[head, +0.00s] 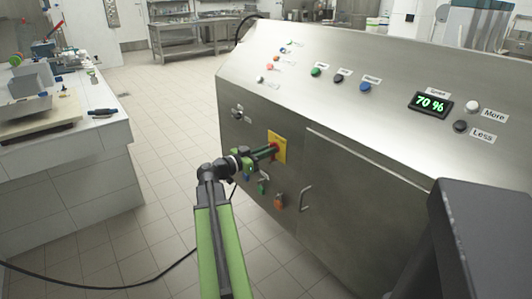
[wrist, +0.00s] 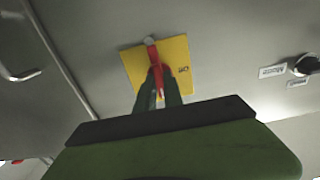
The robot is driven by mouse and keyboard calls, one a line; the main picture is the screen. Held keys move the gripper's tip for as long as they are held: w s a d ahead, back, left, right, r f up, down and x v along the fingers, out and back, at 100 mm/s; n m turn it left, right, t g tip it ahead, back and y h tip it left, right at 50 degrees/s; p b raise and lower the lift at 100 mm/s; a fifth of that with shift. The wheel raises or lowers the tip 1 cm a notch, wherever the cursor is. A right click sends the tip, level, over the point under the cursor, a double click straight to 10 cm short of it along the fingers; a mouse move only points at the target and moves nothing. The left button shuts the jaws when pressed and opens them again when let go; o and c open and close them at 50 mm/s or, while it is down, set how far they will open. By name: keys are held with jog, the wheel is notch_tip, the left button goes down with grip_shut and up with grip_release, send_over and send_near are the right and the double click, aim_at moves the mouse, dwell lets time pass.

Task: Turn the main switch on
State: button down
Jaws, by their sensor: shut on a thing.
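The main switch is a red handle (wrist: 153,56) on a yellow plate (wrist: 180,52), which also shows in the head view (head: 281,143) on the front of the steel machine. An "Off" label (wrist: 183,69) is on the plate beside the handle. My gripper (wrist: 158,84) has its two green fingers shut on the red handle, one on each side. In the head view my gripper (head: 268,153) reaches the plate from the left and hides most of the handle. In the wrist view the handle runs nearly up and down the picture.
The steel machine (head: 350,140) has several coloured buttons and a display (head: 430,103) reading 70 %. A door handle (head: 305,199), an orange knob (head: 279,201) and a black selector knob (wrist: 306,65) are near the switch. A tiled counter (head: 80,165) stands left; a cable (head: 120,285) lies on the floor.

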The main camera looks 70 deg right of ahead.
jog(key=shift+w, duration=0.1)
jog(key=c, duration=1.5)
grip_release()
jog(key=shift+d, duration=0.1)
jog(key=shift+c, duration=0.2)
jog(key=shift+o, duration=0.4)
jog(key=v, duration=1.7)
jog(key=shift+a, duration=0.25)
jog(key=shift+f, duration=0.1)
